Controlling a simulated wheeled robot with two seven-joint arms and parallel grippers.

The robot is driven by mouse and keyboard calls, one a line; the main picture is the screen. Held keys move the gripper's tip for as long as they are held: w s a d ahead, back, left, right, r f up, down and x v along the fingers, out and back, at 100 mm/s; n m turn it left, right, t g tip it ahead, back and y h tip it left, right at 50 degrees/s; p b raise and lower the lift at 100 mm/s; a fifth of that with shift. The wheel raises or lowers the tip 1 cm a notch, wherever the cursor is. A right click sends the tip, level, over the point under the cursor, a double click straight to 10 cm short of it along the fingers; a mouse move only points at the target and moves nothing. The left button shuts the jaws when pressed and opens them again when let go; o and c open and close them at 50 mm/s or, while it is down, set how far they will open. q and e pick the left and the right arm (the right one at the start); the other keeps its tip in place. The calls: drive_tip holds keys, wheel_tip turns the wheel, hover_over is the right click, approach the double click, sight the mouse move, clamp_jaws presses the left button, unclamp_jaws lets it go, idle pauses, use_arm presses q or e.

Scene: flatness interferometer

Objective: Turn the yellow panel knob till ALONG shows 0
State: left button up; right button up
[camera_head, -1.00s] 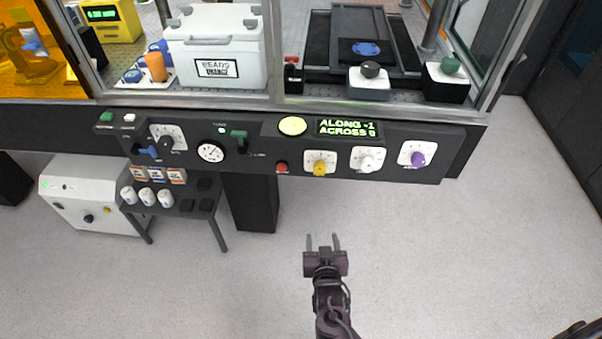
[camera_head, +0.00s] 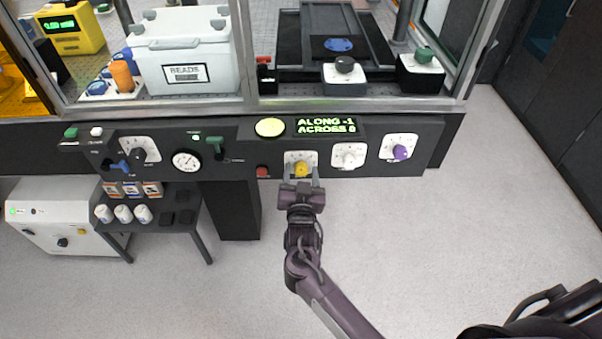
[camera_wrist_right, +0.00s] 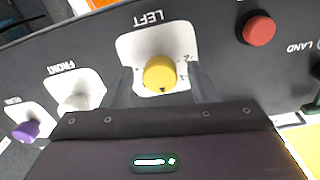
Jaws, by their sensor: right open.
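The yellow panel knob (camera_head: 301,169) sits on a white plate on the dark front panel; in the right wrist view the yellow knob (camera_wrist_right: 160,74) shows under the upside-down label LEFT. The display (camera_head: 325,125) reads ALONG -1 and ACROSS 0. My right gripper (camera_head: 301,172) is open, its fingers pointing at the panel, one on each side of the yellow knob. In the right wrist view my right gripper (camera_wrist_right: 160,85) has the knob between its spread fingers, with gaps at both sides. I cannot tell how deep the fingers reach. My left gripper is not in view.
A white knob (camera_head: 348,157) and a purple knob (camera_head: 401,152) are to the right on the panel. A red button (camera_head: 262,171) is just left of the yellow knob. A small dark table (camera_head: 185,231) stands below left. The floor in front is clear.

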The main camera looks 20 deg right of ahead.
drive_tip(key=c, duration=1)
drive_tip(key=shift+r+n+p, duration=0.15)
drive_tip(key=shift+n+p, duration=0.55)
drive_tip(key=shift+n, duration=0.3)
drive_tip(key=n+p, duration=0.1)
drive_tip(key=n, duration=0.1)
drive_tip(key=shift+n, duration=0.3)
drive_tip(key=shift+n+p, duration=0.9)
drive_tip(key=shift+n, duration=1.1)
